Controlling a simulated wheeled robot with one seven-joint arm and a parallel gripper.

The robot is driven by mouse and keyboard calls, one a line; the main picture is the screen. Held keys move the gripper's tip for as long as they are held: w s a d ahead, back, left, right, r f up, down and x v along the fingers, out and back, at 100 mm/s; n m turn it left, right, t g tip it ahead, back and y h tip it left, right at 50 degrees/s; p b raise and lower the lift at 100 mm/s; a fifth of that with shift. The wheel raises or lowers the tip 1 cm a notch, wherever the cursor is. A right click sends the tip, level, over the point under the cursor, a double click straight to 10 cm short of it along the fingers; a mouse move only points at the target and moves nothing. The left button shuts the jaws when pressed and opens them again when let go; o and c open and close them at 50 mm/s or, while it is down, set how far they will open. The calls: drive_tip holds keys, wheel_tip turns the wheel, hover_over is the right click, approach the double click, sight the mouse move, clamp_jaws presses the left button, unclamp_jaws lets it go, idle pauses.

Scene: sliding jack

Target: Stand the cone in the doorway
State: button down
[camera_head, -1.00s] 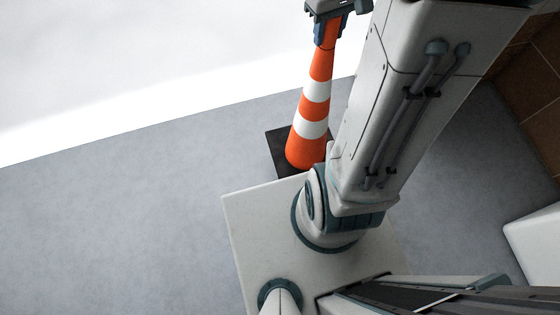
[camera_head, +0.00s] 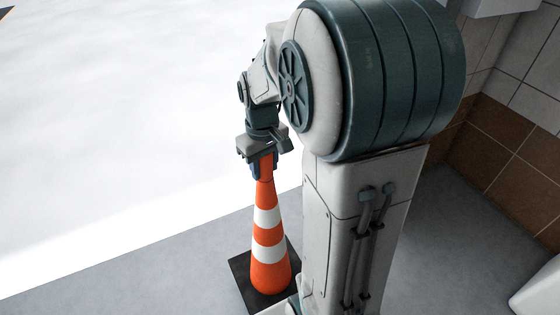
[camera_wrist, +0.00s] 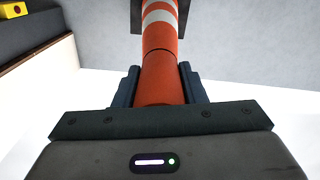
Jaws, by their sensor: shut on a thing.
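The cone (camera_head: 268,236) is orange with white bands and has a square black base (camera_head: 243,283). It is upright in the head view, in front of my arm's left side. My gripper (camera_head: 263,165) is shut on the cone's top from above. In the wrist view my gripper (camera_wrist: 158,85) has a finger on each side of the cone's orange upper part (camera_wrist: 160,72). I cannot tell whether the base touches the floor. No door frame is clearly seen; a bright white area lies beyond the grey floor.
Grey floor (camera_head: 160,262) borders the bright white ground (camera_head: 110,130) on the left. A tiled wall (camera_head: 505,150), brown below and pale above, stands at the right. A yellow box with a red button (camera_wrist: 14,9) shows in the wrist view. A white object (camera_head: 540,288) is at lower right.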

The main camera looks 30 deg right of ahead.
drive_tip(key=w+a+f+b, duration=0.1)
drive_tip(key=a+f+b, duration=0.1)
drive_tip(key=a+f, duration=0.3)
drive_tip(key=shift+w+a+f+b, duration=0.35)
drive_tip(key=shift+f+b, duration=0.05)
drive_tip(key=shift+f, duration=0.9)
drive_tip(key=c, duration=0.9)
unclamp_jaws()
drive_tip(key=shift+f, duration=0.1)
wheel_tip(320, 180, up, 11)
drive_tip(key=p, duration=0.4)
drive_tip(key=s+m+t, duration=0.1)
drive_tip(key=s+m, duration=0.1)
drive_tip(key=s, duration=1.2)
drive_tip(key=shift+d+f, duration=0.15)
drive_tip(key=shift+f, duration=0.1)
